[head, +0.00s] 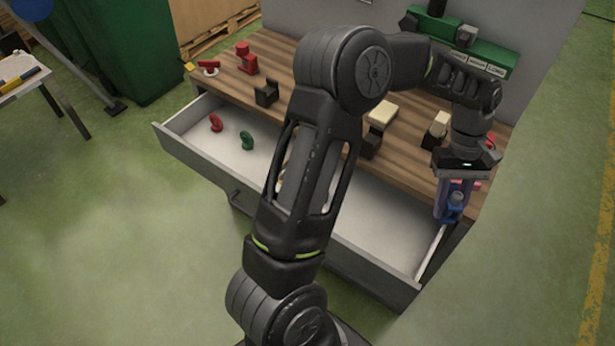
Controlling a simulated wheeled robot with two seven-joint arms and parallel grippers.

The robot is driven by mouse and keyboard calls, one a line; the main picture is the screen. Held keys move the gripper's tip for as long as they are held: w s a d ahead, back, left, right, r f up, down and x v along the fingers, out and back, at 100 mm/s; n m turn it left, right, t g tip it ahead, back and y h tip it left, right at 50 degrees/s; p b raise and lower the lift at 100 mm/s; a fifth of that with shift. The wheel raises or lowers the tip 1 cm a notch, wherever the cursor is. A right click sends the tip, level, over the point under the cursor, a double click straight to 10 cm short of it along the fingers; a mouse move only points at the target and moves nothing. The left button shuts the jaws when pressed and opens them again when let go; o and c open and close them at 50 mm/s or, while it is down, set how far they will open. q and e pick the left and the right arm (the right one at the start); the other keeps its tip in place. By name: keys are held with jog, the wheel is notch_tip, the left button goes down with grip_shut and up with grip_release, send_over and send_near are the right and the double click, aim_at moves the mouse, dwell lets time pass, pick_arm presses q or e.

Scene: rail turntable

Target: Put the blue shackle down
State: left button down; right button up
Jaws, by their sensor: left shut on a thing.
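My left gripper (455,190) is at the right end of the wooden bench, pointing down. It is shut on the blue shackle (453,204), which hangs near the bench's front right edge, by the right end of the open drawer. I cannot tell if the shackle touches anything below. The gripper hides part of it. My right gripper is not in view.
The open drawer (370,215) holds a red piece (215,123) and a green piece (247,140) at its left. The bench carries a red vise-like object (246,58), black blocks (266,94) and cream blocks (382,111). A green labelled rack (485,55) stands behind. My arm hides the middle.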

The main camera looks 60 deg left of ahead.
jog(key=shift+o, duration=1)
pick_arm(q)
jog(key=shift+a+f+b, duration=0.1)
jog(key=shift+a+b, duration=0.2)
jog(key=shift+a, duration=0.15)
pick_arm(e)
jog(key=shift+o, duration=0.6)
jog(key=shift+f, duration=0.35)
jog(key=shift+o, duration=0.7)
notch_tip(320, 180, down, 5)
jog(key=b, duration=0.4)
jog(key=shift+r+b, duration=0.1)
jog(key=shift+b, duration=0.3)
pick_arm(q)
jog(key=s+a+n+t+b, duration=0.3)
jog(key=s+a+n, duration=0.3)
jog(key=a+n, duration=0.45)
notch_tip(320, 180, down, 7)
jog(key=a+t+b, duration=0.1)
jog(key=b, duration=0.4)
jog(key=shift+s+n+h+b, duration=0.35)
jog(key=shift+s+n+h, duration=0.05)
jog(key=shift+s+n, duration=0.05)
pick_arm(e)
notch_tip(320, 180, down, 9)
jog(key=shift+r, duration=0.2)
pick_arm(q)
jog(key=shift+r, duration=0.2)
